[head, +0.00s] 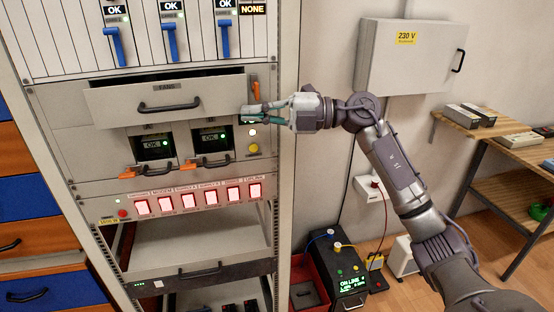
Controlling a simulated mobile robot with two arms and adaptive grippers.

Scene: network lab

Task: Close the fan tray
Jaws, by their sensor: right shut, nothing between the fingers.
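The fan tray (150,98) is a grey drawer in the rack with a dark handle (169,106) on its front. It sticks out of the rack, and a dark gap shows above its front panel. My right gripper (246,113) is shut and empty. Its fingers point left, just below and beside the tray front's lower right corner. I cannot tell whether they touch the tray. My left gripper is not in view.
An orange lever (255,90) stands right of the tray. Below are two modules with orange latches (211,161) and a row of lit red switches (199,199). A wall cabinet (410,56) and wooden shelf (462,118) are at right.

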